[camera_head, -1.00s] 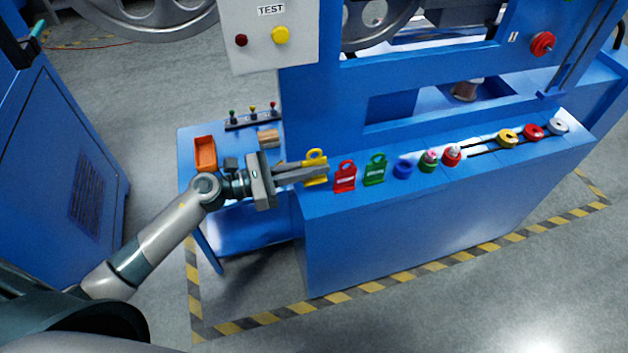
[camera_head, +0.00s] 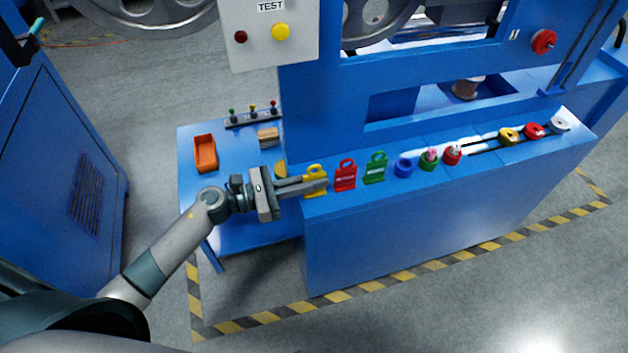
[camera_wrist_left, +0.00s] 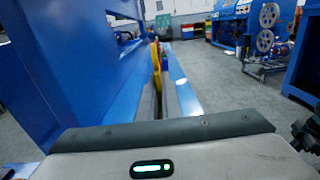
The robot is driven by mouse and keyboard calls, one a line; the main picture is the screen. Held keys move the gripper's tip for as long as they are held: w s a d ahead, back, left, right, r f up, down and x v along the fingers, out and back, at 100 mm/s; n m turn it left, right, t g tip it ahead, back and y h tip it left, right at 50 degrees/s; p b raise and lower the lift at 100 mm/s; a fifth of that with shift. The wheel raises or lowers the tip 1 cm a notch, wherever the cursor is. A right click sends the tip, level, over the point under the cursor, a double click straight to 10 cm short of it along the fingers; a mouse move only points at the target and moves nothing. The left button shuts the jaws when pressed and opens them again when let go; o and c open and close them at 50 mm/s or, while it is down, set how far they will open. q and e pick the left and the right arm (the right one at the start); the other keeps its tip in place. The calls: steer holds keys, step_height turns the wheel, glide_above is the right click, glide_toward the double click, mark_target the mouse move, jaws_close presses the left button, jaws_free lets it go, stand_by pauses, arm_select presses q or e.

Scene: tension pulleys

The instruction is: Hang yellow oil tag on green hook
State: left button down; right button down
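The yellow oil tag (camera_head: 317,171) is between the fingers of my left gripper (camera_head: 315,184), at the left end of the blue machine ledge. The fingers look closed on its sides. In the left wrist view the tag (camera_wrist_left: 155,58) stands edge-on ahead of the close-set fingers (camera_wrist_left: 160,92). Whether its lower end touches the ledge is not clear. The green-tipped hook (camera_head: 232,114) is the leftmost of three on a dark strip at the back of the side table; the others are yellow-tipped (camera_head: 253,109) and red-tipped (camera_head: 273,106). My right gripper is not in view.
A red tag (camera_head: 345,175) and a green tag (camera_head: 375,168) stand just right of the gripper. The blue side table (camera_head: 232,160) holds an orange bin (camera_head: 205,153) and a wooden block (camera_head: 268,138).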

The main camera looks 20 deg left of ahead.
arm_select(q)
steer(key=shift+f, duration=0.15)
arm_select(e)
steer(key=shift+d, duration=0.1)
arm_select(q)
steer(key=shift+f+b, duration=0.1)
steer(key=shift+b, duration=0.2)
steer(key=c, duration=1.9)
jaws_free()
steer(key=shift+c, duration=0.2)
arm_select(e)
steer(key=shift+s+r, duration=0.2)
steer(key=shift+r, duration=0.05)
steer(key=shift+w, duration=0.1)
